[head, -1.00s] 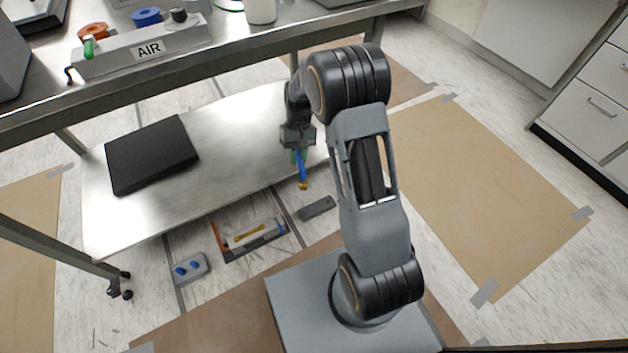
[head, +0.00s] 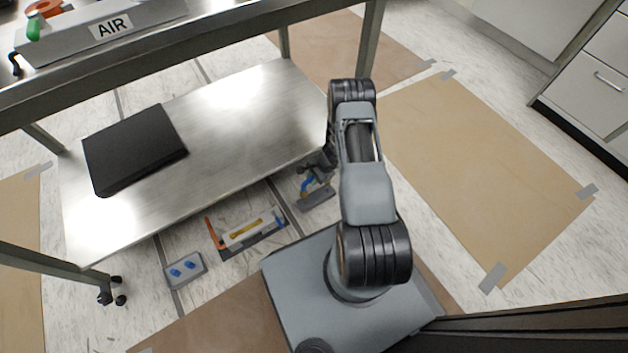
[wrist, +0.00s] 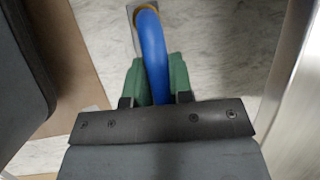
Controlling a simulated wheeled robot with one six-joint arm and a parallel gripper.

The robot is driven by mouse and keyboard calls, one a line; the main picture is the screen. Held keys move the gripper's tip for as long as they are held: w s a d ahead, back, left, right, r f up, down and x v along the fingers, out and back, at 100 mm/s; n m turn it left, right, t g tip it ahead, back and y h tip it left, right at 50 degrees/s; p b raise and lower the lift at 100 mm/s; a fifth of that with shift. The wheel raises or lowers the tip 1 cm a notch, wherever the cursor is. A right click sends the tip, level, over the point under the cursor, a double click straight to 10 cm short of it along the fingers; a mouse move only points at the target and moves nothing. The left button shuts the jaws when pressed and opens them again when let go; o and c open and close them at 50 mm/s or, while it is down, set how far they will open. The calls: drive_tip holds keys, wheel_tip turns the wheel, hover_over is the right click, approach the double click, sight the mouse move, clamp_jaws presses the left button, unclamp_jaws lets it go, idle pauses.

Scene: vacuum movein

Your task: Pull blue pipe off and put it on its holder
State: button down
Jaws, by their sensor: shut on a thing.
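The blue pipe (wrist: 153,45) is curved and runs between the two green fingers of my gripper (wrist: 156,82) in the wrist view. The fingers are shut on it. A tan collar shows at its far end, in front of or on a grey plate (wrist: 130,16); I cannot tell whether they touch. In the head view the blue pipe (head: 306,184) is small and partly hidden by my gripper (head: 308,180), low over a grey flat piece (head: 318,199) on the floor. I cannot tell which piece is the pipe's holder.
A metal lower shelf (head: 215,125) carries a black flat box (head: 132,150). Beside it on the floor lie a tray (head: 244,237) with a yellow piece and a grey plate (head: 184,270) with two blue pieces. The AIR box (head: 105,30) is on the table above. Table legs stand nearby.

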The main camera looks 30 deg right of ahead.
drive_tip(key=shift+s+d+f, duration=0.1)
drive_tip(key=shift+f, duration=0.45)
wheel_tip(320, 180, down, 4)
drive_tip(key=b, duration=0.3)
drive_tip(key=shift+r, duration=0.1)
drive_tip(key=shift+f+b, duration=1.2)
drive_tip(key=shift+b, duration=0.5)
idle(1.7)
idle(0.4)
drive_tip(key=c, duration=0.9)
unclamp_jaws()
drive_tip(key=p+v, duration=0.6)
drive_tip(key=v, duration=0.8)
drive_tip(key=shift+s, duration=0.1)
